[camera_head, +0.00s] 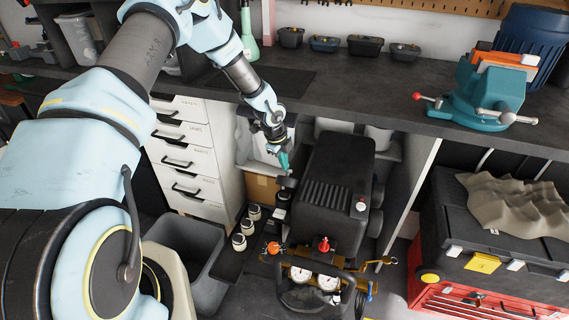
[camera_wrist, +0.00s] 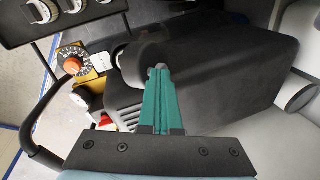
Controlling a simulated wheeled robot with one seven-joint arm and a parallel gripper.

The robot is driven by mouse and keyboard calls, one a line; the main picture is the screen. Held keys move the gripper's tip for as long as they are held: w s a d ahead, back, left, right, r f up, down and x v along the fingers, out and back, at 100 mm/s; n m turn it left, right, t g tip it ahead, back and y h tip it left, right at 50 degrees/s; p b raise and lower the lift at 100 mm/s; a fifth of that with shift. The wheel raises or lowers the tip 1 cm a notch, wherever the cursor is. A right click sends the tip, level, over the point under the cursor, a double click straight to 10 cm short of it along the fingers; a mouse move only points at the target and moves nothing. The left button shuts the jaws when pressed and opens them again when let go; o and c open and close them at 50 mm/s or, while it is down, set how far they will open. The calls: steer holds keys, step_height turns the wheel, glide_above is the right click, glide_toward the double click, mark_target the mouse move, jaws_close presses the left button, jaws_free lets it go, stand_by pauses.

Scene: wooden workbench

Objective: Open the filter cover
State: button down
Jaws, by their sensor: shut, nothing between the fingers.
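The black air compressor (camera_head: 335,185) stands under the workbench, and its dark body also fills the right of the wrist view (camera_wrist: 235,75). A round black part (camera_wrist: 145,60), which looks like the filter cover, sticks out from the compressor's side. In the head view a small dark round part (camera_head: 284,197) shows on that left side. My gripper (camera_head: 284,164) is at the compressor's upper left side. Its teal fingers are shut together and empty, with the tips (camera_wrist: 160,68) over or against the round part; I cannot tell whether they touch.
The compressor's gauges (camera_head: 314,278) and red knob (camera_head: 323,244) are at its front. An orange dial (camera_wrist: 73,65) shows in the wrist view. White drawers (camera_head: 185,150) stand left, a grey bin (camera_head: 190,255) below them. The bench top (camera_head: 370,85) overhangs behind, and a red toolbox (camera_head: 465,300) stands right.

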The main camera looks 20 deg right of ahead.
steer(key=shift+r, duration=0.1)
steer(key=shift+r+p, duration=0.6)
steer(key=shift+r, duration=0.15)
steer(key=w+b+v, duration=0.1)
steer(key=b+v, duration=0.1)
steer(key=v, duration=0.8)
steer(key=s+a+f+n+t+h+b, duration=0.2)
steer(key=s+a+h+b, duration=0.3)
steer(key=a, duration=0.3)
steer(key=x, duration=0.4)
steer(key=p+x, duration=0.1)
steer(key=x, duration=0.4)
steer(key=p+x, duration=0.1)
steer(key=x, duration=0.4)
steer(key=shift+w+d, duration=0.2)
steer(key=shift+w, duration=0.1)
steer(key=shift+d+r, duration=0.1)
